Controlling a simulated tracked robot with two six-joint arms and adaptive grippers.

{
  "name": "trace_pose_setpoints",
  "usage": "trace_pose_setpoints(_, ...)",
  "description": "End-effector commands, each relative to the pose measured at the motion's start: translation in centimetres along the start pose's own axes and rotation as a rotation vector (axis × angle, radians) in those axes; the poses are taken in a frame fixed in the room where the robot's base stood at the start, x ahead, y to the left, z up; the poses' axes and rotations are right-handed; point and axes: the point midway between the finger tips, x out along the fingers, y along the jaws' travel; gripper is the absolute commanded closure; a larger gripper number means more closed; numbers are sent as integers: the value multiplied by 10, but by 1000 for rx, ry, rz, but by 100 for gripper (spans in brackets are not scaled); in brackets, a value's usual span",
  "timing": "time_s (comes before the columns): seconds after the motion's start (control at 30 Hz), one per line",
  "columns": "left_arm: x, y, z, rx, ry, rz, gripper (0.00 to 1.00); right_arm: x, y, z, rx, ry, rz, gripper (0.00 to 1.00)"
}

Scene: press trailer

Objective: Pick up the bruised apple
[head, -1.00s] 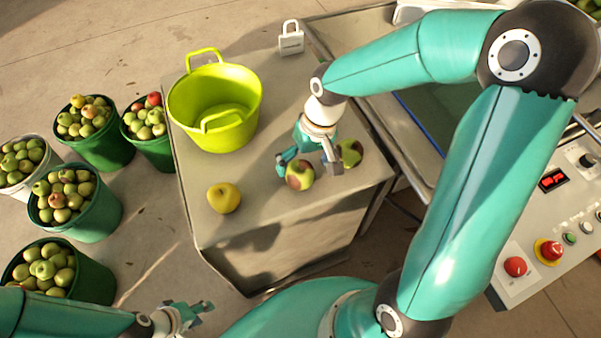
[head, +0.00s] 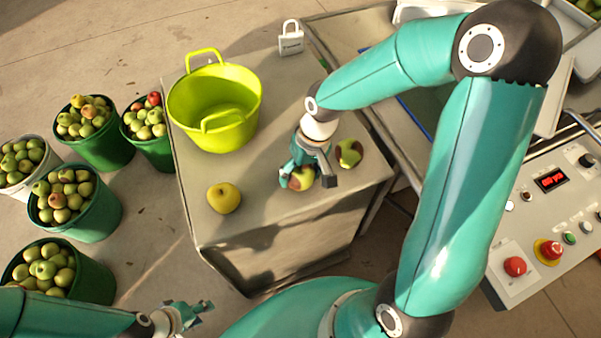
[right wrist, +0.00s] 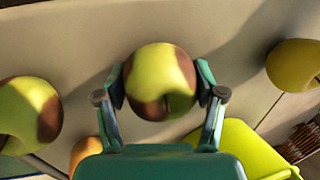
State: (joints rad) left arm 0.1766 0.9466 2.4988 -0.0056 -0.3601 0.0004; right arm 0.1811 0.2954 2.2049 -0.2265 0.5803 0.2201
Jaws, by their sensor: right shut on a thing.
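A yellow-green apple with brown bruised patches (head: 301,179) is on the grey table top. My right gripper (head: 308,180) is shut on it, and the fingers partly cover it in the head view. In the right wrist view the apple (right wrist: 158,82) sits between the two finger pads of my right gripper (right wrist: 160,88). A second apple with a brown patch (head: 349,153) lies to the right; it also shows in the right wrist view (right wrist: 28,112). A plain yellow apple (head: 224,197) lies to the left. My left gripper (head: 192,314) is open and empty at the lower left.
A lime-green tub (head: 180,110) stands at the back left of the table (head: 255,215). Several buckets of apples (head: 105,155) stand on the floor at left. A control panel (head: 560,235) is at right.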

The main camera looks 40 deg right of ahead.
Motion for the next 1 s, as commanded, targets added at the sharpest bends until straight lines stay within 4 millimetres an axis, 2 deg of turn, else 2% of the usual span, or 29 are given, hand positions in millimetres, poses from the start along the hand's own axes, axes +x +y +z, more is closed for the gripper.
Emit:
trace_pose_setpoints(0.33, 0, 0, 0, 0, 0, 0, 60, -5, -1, -1, 0, 2, 0, 71)
trace_pose_setpoints(0.57, -2, 1, 0, 0, 0, 0, 60, -28, -6, -1, 0, 6, -1, 71)
trace_pose_setpoints(0.67, -4, 1, 0, 0, 0, 0, 60, -48, -10, -2, -1, 7, 0, 71)
trace_pose_setpoints(1.0, -10, 4, 0, 0, 0, 0, 60, -139, -31, -1, -2, 9, -2, 71)
